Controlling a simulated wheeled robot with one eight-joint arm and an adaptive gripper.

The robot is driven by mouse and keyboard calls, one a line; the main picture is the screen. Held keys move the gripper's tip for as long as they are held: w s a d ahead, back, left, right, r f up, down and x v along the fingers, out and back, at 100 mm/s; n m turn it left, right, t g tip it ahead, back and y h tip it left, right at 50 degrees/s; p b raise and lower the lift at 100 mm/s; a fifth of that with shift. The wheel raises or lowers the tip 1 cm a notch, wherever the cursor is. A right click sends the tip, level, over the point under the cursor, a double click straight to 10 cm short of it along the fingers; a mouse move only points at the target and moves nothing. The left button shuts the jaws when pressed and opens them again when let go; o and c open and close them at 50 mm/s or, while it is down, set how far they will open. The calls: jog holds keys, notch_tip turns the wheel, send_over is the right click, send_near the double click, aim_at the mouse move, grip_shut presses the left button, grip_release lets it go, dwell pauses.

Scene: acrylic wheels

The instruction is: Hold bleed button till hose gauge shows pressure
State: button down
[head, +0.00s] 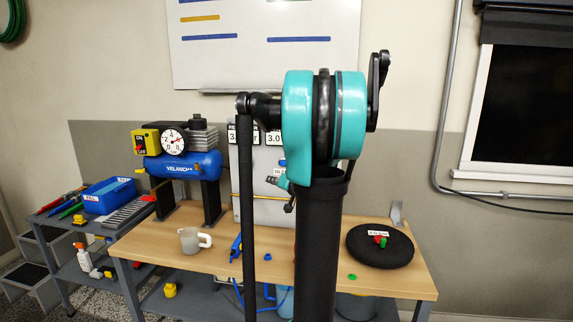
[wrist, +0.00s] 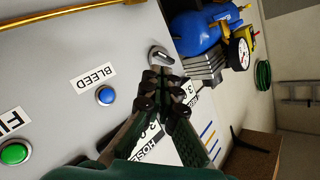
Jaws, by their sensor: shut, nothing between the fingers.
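The blue button (wrist: 105,96) labelled BLEED sits on a grey upright panel (wrist: 75,55) in the wrist view. My gripper (wrist: 164,86) is shut and empty, to the right of the button in that picture and apart from it. A HOSE label (wrist: 150,151) and part of a number card show behind the fingers, which hide some of the writing. In the head view, the panel (head: 268,183) stands at the back of the bench, with white number cards (head: 274,138) at its top; one appears to read 3.0. My arm hides much of the panel there.
A green button (wrist: 14,153) and a metal knob (wrist: 160,55) are also on the panel. A blue compressor (head: 184,166) with a round gauge (head: 173,141) stands left. The wooden bench (head: 150,246) holds a mug (head: 192,240) and a black disc (head: 380,252).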

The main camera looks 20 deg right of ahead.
aim_at(283, 166)
jog(key=d, duration=0.2)
jog(key=w+d+r, duration=0.1)
jog(key=shift+w+d+r+m+t+h, duration=0.1)
jog(key=shift+d+m+t+h, duration=0.15)
jog(key=shift+m+t+h, duration=0.05)
jog(key=shift+w+d, duration=0.8)
jog(key=shift+w, duration=0.4)
jog(key=shift+w+d, duration=0.85)
jog(key=shift+w, duration=0.4)
jog(key=shift+w+d, duration=0.8)
jog(key=shift+w, duration=0.4)
jog(key=shift+w, duration=0.1)
jog(key=shift+w+d, duration=0.2)
jog(key=shift+w, duration=0.05)
jog(key=shift+w+d, duration=0.3)
jog(key=shift+w, duration=0.1)
dwell(3.0)
